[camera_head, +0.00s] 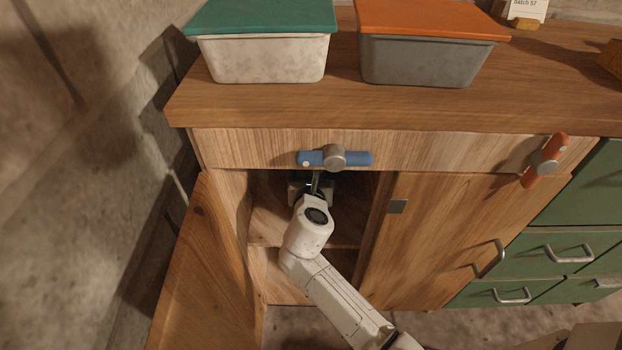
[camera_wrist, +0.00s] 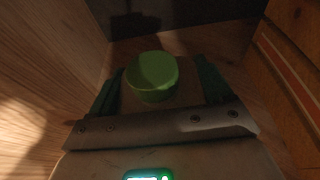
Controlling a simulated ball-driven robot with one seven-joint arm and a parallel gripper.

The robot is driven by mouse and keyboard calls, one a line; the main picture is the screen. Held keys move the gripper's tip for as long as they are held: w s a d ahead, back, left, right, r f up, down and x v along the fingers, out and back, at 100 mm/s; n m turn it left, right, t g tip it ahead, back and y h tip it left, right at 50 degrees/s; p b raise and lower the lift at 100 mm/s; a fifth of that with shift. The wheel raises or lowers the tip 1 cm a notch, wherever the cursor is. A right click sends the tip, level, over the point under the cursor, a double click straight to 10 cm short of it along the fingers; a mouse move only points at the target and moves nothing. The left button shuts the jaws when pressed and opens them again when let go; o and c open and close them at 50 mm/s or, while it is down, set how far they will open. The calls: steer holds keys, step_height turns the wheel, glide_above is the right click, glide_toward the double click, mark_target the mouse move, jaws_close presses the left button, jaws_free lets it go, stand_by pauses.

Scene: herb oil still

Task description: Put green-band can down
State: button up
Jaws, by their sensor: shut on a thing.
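The green-band can (camera_wrist: 152,76) shows in the wrist view as a round green top in dim light. It sits between the two dark green fingers of my gripper (camera_wrist: 157,92), which is shut on it. The can's lower part is hidden, and I cannot tell whether it touches the surface beneath. In the head view, my gripper (camera_head: 311,187) is inside the open left compartment of the wooden cabinet (camera_head: 480,115), just under the top drawer front. The can cannot be made out in that view.
The open left door (camera_head: 200,265) and the closed right door (camera_head: 425,240) flank the compartment. A blue handle (camera_head: 355,158) juts out just above my wrist. A shelf board (camera_head: 270,232) crosses the compartment. Teal-lidded (camera_head: 262,60) and orange-lidded (camera_head: 425,62) boxes stand on top.

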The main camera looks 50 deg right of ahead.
stand_by(0.3)
steer(key=o, duration=1.6)
steer(key=shift+f, duration=0.1)
steer(key=shift+a+r, duration=0.1)
steer(key=shift+r, duration=0.1)
steer(key=p+v, duration=0.4)
steer(key=v, duration=0.7)
steer(key=shift+s+a+r+p, duration=0.15)
steer(key=shift+s+a+p, duration=0.1)
steer(key=shift+s+p, duration=0.1)
